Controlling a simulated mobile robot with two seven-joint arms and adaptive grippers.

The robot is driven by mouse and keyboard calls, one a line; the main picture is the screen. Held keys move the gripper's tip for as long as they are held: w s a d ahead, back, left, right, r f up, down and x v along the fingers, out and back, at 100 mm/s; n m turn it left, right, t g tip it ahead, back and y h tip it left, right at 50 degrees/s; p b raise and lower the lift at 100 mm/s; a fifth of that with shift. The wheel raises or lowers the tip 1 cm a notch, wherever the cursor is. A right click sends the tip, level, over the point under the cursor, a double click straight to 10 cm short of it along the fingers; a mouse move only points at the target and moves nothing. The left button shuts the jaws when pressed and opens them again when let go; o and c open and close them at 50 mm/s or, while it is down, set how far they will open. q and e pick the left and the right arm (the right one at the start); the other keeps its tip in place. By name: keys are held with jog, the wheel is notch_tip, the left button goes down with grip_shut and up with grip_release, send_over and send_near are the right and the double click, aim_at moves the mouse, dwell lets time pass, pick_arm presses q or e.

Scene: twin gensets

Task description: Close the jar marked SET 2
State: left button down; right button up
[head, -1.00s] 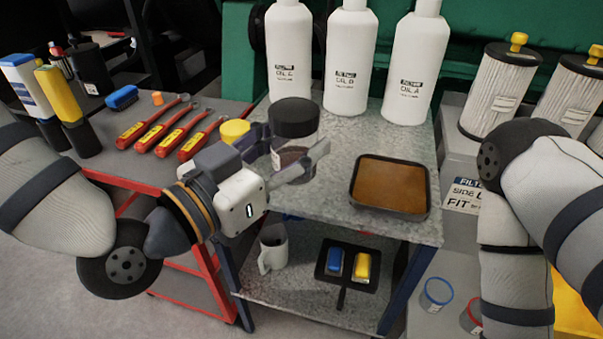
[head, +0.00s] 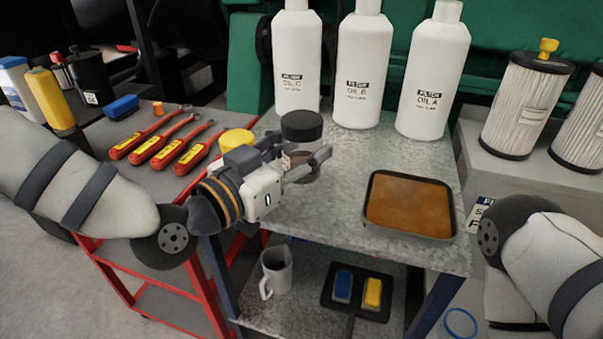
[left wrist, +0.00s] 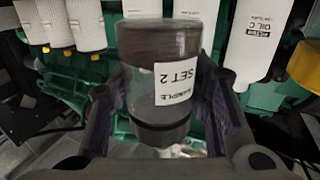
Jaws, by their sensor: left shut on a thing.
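The SET 2 jar (left wrist: 140,85) is clear, with dark contents and a white label; the left wrist view shows it upside down. Its black lid (head: 301,126) sits at its top in the head view, and at the jar's lower end in the left wrist view (left wrist: 161,132). I cannot tell whether the lid is tight. My left gripper (head: 302,172) is shut on the jar, one finger on each side of the glass below the lid. Whether the jar's base touches the grey table is hidden. My right gripper is not in view; only my right arm shows.
Three white oil bottles (head: 362,70) stand behind on the grey table (head: 350,150). A brown-filled tray (head: 410,204) lies to the right. A yellow lid (head: 237,139) is just left of the jar. Red-handled tools (head: 160,150) lie on the left cart. A mug (head: 276,272) stands on the lower shelf.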

aim_at(302, 155)
pick_arm(q)
jog(key=shift+w+f, duration=0.6)
jog(key=shift+f, duration=0.35)
jog(key=shift+w+f, duration=0.15)
jog(key=shift+w, duration=0.1)
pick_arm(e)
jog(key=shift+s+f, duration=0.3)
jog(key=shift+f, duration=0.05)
pick_arm(q)
jog(key=shift+w, duration=0.1)
jog(key=shift+w+f, duration=0.2)
jog(key=shift+f, duration=0.1)
jog(key=shift+w+f+b, duration=0.15)
jog(key=shift+f+b, duration=0.4)
jog(key=shift+f, duration=1.1)
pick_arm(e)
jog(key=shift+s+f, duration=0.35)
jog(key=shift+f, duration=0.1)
